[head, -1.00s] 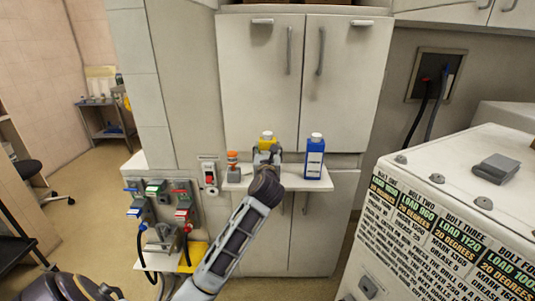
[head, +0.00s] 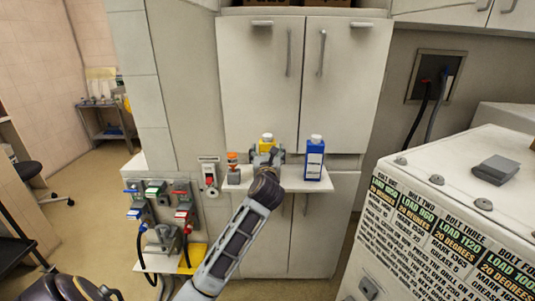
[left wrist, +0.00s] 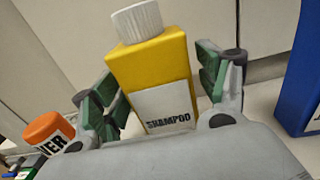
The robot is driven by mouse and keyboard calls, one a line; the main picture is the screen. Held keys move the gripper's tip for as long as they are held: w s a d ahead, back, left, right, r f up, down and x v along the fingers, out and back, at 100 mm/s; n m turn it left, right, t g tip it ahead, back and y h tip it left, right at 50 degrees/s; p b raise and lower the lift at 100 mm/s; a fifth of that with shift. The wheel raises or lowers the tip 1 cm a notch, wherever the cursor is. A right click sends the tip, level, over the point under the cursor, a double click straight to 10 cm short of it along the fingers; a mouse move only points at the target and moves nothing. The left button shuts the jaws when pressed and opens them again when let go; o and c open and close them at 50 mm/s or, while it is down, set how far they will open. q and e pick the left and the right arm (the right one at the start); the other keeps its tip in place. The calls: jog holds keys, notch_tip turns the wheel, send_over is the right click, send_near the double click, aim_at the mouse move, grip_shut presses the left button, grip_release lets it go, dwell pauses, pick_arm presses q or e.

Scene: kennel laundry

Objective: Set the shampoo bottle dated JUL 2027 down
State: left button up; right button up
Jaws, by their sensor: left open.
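A yellow bottle (left wrist: 160,72) with a white cap and a label reading SHAMPOO stands upright in the left wrist view. In the head view the yellow bottle (head: 267,139) is on the white shelf (head: 290,184), mostly hidden behind my gripper. My left gripper (head: 267,157) is open, with its fingers on either side of the bottle. The green finger pads (left wrist: 157,90) show at its left and right, with a gap at least on the left. No date is readable on the bottle. My right gripper is not in view.
A blue bottle (head: 314,160) with a white cap stands to the right on the same shelf. A small orange-topped container (head: 233,168) stands to the left. A white machine (head: 460,215) with printed text fills the right side. Valves and hoses (head: 163,215) are at lower left.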

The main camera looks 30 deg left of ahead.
pick_arm(q)
jog(key=shift+r, duration=0.1)
jog(key=shift+v, duration=0.85)
jog(key=p+v, duration=0.1)
jog(key=v, duration=0.9)
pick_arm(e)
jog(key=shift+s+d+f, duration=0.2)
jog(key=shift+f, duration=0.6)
pick_arm(q)
jog(key=shift+s+d, duration=0.1)
